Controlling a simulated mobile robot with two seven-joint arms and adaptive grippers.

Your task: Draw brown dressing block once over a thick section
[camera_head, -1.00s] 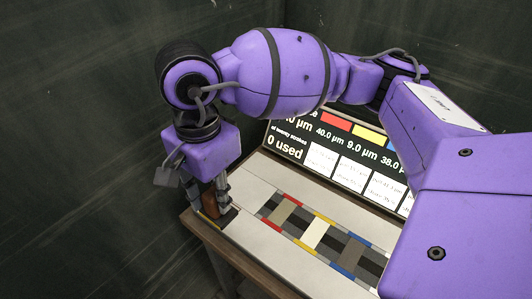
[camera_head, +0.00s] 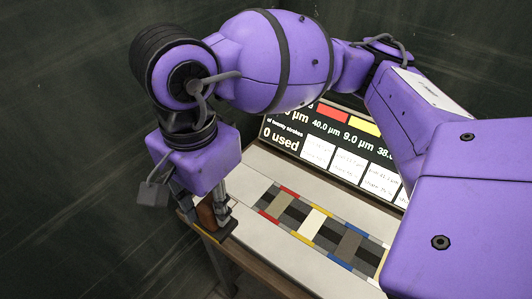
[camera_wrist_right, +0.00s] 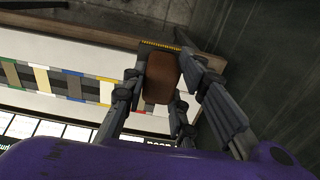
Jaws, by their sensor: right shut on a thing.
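The brown dressing block (camera_head: 207,214) is held in my right gripper (camera_head: 208,207) at the left end of the table. In the right wrist view the block (camera_wrist_right: 160,78) sits between the two fingers of the gripper (camera_wrist_right: 163,85), which are shut on it. The strip with sections (camera_head: 314,226) lies to the right of the block in the head view, with red, yellow and blue edge marks. It also shows in the right wrist view (camera_wrist_right: 57,82). The block is apart from the strip. My left gripper is not in view.
A display panel (camera_head: 330,140) stands behind the strip with readings such as 40.0 µm and "0 used". The white table top (camera_head: 262,238) is clear in front of the strip. A dark wall (camera_head: 70,120) is at the left.

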